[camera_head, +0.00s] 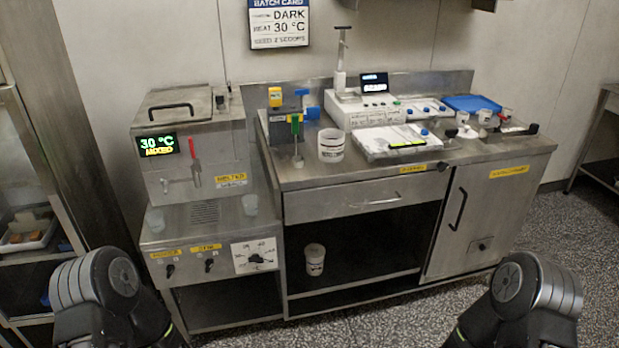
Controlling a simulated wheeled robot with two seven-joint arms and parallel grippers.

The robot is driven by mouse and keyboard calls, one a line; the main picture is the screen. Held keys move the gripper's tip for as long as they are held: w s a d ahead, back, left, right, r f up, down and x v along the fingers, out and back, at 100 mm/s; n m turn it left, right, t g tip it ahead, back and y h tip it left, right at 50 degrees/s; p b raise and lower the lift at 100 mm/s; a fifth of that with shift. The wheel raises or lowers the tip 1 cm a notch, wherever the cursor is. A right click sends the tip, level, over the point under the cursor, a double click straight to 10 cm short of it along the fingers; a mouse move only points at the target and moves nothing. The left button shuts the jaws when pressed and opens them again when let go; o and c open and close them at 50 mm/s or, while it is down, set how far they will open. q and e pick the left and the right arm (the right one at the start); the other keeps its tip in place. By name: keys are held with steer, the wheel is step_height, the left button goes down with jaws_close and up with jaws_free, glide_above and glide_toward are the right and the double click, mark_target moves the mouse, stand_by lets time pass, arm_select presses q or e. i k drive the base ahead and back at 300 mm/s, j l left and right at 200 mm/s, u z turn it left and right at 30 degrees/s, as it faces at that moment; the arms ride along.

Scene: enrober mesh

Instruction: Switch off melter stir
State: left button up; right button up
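The melter (190,150) is a steel box with a lidded top at the left of the bench. Its lit display (157,145) reads 30 °C in green, with a yellow word below that looks like "MIXED". On the lower front panel, a black knob (209,265) sits under a yellow label that seems to read "STIR". A similar black knob (170,270) sits to its left under another yellow label. The exact knob positions are too small to tell. Only dark arm links of mine show at the bottom left and bottom right corners; neither gripper is in view.
A white temperature dial (254,256) is right of the knobs. A red-handled tap (193,160) and a translucent cup (250,204) are above them. The steel bench (480,152) to the right carries a scale (365,110), tubs and tools. Speckled floor lies in front.

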mark_target(209, 262)
steer(key=i+l, duration=0.2)
steer(key=i+l+u, duration=0.15)
steer(key=u, duration=2.2)
